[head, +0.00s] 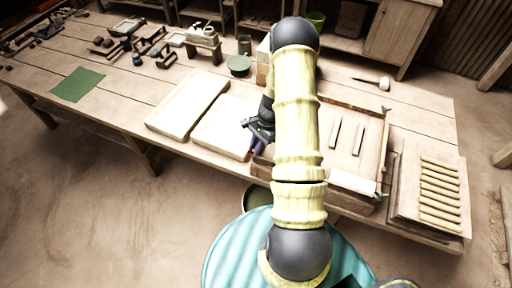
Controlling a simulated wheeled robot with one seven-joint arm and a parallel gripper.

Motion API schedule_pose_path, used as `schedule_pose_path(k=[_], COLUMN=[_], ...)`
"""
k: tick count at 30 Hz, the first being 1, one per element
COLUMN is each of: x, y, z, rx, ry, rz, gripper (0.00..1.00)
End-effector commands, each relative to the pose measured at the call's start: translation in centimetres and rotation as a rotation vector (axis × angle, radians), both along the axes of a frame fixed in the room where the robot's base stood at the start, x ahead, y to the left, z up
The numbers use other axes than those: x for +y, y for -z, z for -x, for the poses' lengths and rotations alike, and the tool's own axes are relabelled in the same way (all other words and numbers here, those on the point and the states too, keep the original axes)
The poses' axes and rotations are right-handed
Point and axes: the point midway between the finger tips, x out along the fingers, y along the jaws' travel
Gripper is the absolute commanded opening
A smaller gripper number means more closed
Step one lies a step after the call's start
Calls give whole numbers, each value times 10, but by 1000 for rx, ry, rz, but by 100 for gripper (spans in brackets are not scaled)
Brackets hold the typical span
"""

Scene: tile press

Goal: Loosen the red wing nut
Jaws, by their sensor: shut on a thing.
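My gripper (258,138) is low at the left edge of the wooden tile press (368,150), between it and a pale slab. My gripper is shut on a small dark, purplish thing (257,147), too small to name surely. My arm crosses the middle of the view and covers part of the press. I cannot make out a red wing nut; it may be hidden by my gripper or arm. The press is a shallow framed bed with two pale strips (335,134) lying in it.
Two pale slabs (188,104) lie left of the press. A board with several tan rods (440,190) lies at the right. A green mat (78,85) and small tools are farther left on the bench. A white-headed mallet (383,83) lies behind the press.

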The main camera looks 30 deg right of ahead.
Motion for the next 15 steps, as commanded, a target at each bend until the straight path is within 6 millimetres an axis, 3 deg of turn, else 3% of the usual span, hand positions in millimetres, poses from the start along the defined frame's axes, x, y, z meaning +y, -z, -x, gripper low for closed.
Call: schedule_pose_path(k=[15], x=[2], y=[1], z=[-6], rx=[-3], ry=[-495], rz=[2], gripper=[0])
